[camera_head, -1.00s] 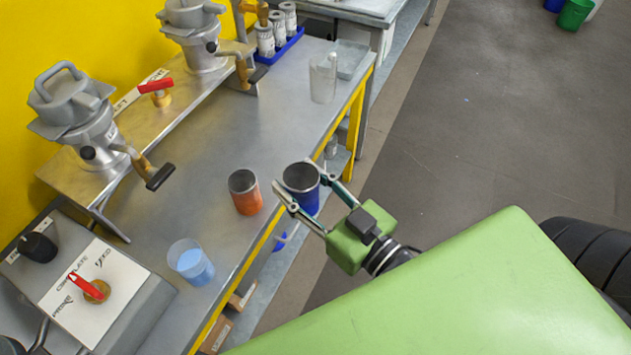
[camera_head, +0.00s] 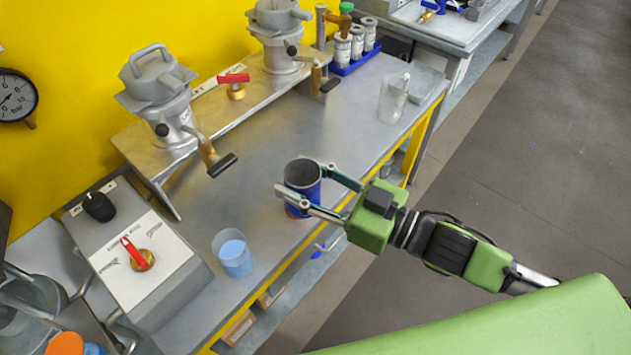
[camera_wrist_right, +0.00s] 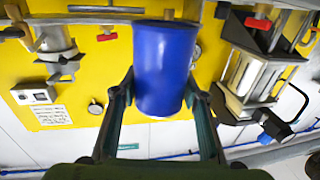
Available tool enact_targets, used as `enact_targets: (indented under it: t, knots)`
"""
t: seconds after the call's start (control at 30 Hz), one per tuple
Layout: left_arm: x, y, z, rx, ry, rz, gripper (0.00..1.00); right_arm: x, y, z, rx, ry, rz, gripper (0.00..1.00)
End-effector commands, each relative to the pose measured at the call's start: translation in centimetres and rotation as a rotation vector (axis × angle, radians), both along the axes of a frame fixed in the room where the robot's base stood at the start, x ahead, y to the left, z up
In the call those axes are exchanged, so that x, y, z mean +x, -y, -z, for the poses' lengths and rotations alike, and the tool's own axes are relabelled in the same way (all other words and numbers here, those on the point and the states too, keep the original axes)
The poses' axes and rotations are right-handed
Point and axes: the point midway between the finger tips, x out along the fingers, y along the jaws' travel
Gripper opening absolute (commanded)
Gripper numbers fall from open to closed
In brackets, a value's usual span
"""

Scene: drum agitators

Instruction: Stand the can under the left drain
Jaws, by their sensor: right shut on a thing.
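My right gripper (camera_head: 303,178) is shut on a blue can (camera_head: 303,184), held upright with its open top up. The can also fills the middle of the right wrist view (camera_wrist_right: 163,68), between the fingers. The blue can is to the right of and nearer than this drain. My left gripper is not in view.
The steel bench (camera_head: 260,140) is clear below the left drain. A clear cup with blue liquid (camera_head: 234,254) stands at the front left, a clear beaker (camera_head: 393,98) at the right. A control box (camera_head: 140,255) stands left. The right drum (camera_head: 279,35) is farther back.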

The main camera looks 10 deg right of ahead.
Motion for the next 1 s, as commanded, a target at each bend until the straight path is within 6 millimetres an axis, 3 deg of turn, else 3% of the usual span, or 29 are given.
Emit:
enact_targets:
  t: [0.93, 1.0]
  knots:
    - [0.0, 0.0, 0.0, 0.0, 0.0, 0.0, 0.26, 1.9, -3.8, -1.2, -0.002, 0.002, -0.253, 0.21]
    - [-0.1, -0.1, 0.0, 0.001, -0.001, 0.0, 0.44, 1.9, -3.9, -1.1, -0.004, 0.0, -0.257, 0.21]
